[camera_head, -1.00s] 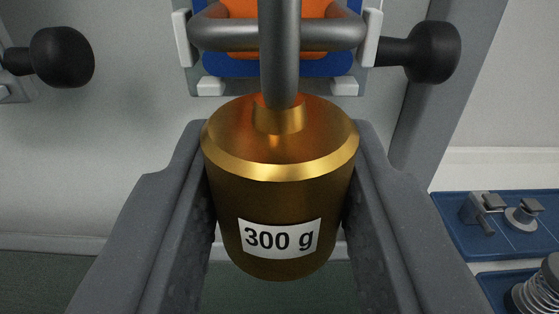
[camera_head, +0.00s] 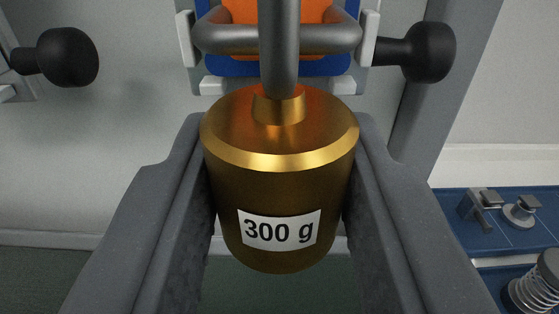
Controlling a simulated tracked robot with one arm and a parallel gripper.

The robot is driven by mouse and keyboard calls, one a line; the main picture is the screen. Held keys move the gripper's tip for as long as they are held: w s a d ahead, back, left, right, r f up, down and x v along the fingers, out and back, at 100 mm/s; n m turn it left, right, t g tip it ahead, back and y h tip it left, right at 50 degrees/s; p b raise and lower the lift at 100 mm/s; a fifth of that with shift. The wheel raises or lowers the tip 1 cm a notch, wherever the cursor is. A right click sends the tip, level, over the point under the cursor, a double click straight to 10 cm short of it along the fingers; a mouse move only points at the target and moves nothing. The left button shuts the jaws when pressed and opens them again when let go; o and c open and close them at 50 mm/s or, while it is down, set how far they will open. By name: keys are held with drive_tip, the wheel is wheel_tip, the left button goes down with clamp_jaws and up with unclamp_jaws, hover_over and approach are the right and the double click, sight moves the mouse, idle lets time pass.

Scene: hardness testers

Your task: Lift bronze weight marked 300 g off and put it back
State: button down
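The bronze weight (camera_head: 280,190) is a cylinder with a bevelled top edge and a white label reading "300 g". It sits between the two grey fingers of my gripper (camera_head: 280,215), one on each side against its wall. A grey vertical rod (camera_head: 279,60) comes down in front of its narrow collar, and the top end of the rod is out of view. Whether the weight hangs from the rod or rests on something below is hidden.
Behind is an orange and blue part with a grey loop handle (camera_head: 225,39). Black knobs stand at left (camera_head: 65,57) and right (camera_head: 432,52). Blue trays (camera_head: 515,240) with small metal parts and a spring lie at the right.

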drive_tip(key=shift+s+d+r+p, duration=0.1)
drive_tip(key=shift+s+p, duration=0.4)
drive_tip(key=shift+s, duration=0.55)
idle(0.7)
drive_tip(key=shift+s+d+r+p, duration=0.15)
drive_tip(key=shift+s+p, duration=0.75)
drive_tip(key=shift+s, duration=1)
